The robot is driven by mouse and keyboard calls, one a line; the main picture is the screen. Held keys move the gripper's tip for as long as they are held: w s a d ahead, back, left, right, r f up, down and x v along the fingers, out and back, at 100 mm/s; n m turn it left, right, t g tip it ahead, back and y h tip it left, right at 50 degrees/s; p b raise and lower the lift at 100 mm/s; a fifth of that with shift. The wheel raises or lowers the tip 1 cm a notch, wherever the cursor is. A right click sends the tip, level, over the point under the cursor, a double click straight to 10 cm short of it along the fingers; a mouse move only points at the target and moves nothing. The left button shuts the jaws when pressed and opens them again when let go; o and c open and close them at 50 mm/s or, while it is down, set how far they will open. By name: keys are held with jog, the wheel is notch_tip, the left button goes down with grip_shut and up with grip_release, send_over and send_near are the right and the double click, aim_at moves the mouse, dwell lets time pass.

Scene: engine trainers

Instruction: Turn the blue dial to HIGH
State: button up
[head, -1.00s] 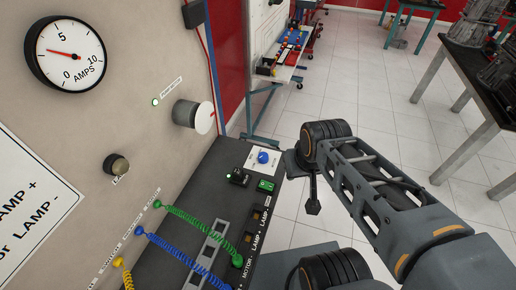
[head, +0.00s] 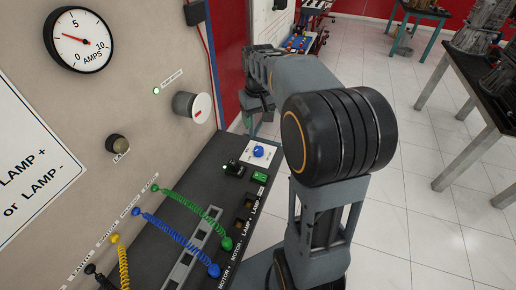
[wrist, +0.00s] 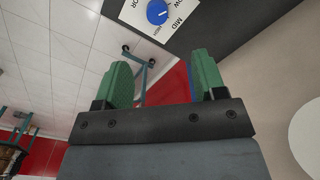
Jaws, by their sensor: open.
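The blue dial (head: 259,152) sits on a white label plate (head: 250,161) at the far right end of the dark bench panel. In the wrist view the dial (wrist: 157,12) is at the top edge, with LOW, MID and HIGH printed on its plate. It carries a small white mark, but I cannot tell clearly which word it points at. My gripper (wrist: 160,66) is open and empty, its green fingers apart from the dial. In the head view the gripper (head: 260,106) is beyond the dial, close to the wall panel's edge, and its fingers are hard to make out.
A black switch (head: 234,168) and a green part (head: 260,177) sit beside the plate. Coiled green (head: 195,215) and blue (head: 180,240) leads cross the panel.

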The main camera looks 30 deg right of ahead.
aim_at(259, 149)
jog(key=f, duration=0.9)
jog(key=w+f, duration=0.1)
jog(key=f, duration=0.4)
jog(key=shift+d, duration=0.35)
jog(key=shift+c, duration=0.3)
jog(key=c, duration=0.9)
jog(key=shift+o, duration=0.2)
